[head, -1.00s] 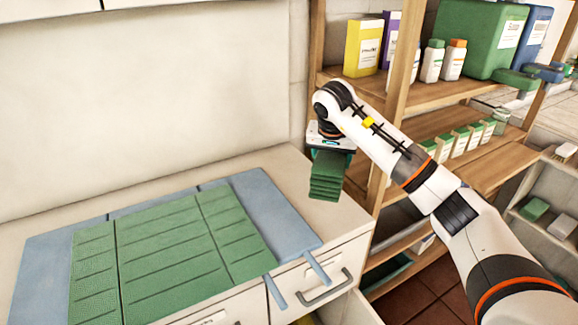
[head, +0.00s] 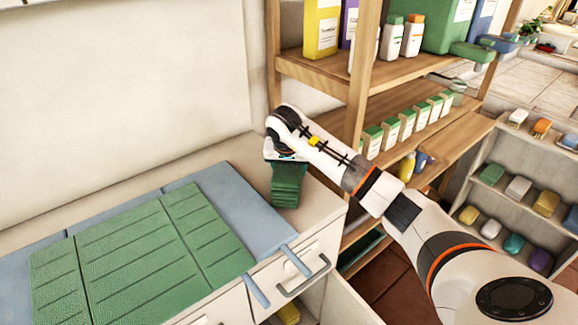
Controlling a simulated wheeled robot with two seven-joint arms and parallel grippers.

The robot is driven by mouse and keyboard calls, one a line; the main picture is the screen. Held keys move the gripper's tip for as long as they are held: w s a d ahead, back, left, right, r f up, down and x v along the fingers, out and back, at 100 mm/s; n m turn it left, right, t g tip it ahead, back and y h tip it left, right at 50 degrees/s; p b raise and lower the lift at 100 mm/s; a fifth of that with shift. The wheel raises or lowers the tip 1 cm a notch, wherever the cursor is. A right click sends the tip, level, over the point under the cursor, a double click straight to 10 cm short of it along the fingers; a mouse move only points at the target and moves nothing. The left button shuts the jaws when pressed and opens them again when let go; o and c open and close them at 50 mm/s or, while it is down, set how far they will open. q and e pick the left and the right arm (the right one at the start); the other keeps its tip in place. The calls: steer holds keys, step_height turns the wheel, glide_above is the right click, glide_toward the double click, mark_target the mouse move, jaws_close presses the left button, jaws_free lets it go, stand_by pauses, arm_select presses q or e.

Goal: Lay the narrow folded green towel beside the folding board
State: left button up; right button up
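The narrow folded green towel (head: 286,186) hangs below my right gripper (head: 285,160) in the head view, its folds stacked in layers. My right gripper appears shut on its upper end; the fingertips are mostly hidden by the wrist and towel. The towel is over the right end of the counter, right of the blue folding board (head: 235,200). I cannot tell whether its lower edge touches the counter. Flat green cloth (head: 140,250) in creased sections covers much of the board. My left gripper is not in view.
The counter (head: 318,200) has a bare strip right of the board. Wooden shelves (head: 400,85) with bottles and boxes stand close on the right. Two board handles (head: 298,260) stick out over the front edge, above a drawer handle (head: 305,278). A pale shelf (head: 490,205) stands farther right.

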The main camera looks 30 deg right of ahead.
steer(key=shift+f, duration=0.2)
steer(key=o, duration=1.1)
steer(key=shift+r, duration=0.3)
steer(key=v, duration=1.1)
steer(key=shift+s+a+r+b, duration=0.15)
steer(key=shift+r+b, duration=0.1)
steer(key=shift+b, duration=0.1)
